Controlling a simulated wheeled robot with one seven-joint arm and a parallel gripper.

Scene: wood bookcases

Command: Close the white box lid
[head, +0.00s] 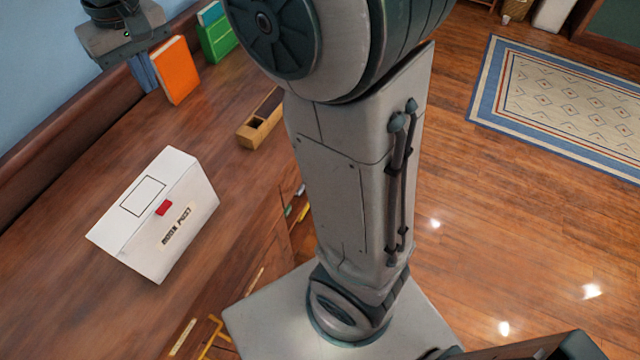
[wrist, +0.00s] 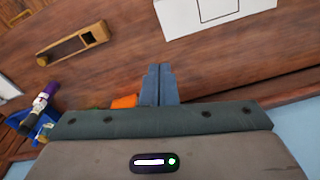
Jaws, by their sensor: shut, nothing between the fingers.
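The white box (head: 190,235) stands on the wooden desk at left in the head view, with a red tab at its front edge and a dark-lettered label on its front. Its lid (head: 172,172), marked with a thin rectangle, lies flat over the top and looks shut, with no gap that I can see. Part of the white box (wrist: 210,20) also shows at the top of the wrist view. My gripper (head: 148,82) is above the back of the desk, beyond the box and apart from it. In the wrist view its fingers (wrist: 158,85) are together and empty.
A wooden block-like tool (head: 260,122) lies right of the box. The desk in front of the box is clear. A patterned rug (head: 560,100) lies on the floor.

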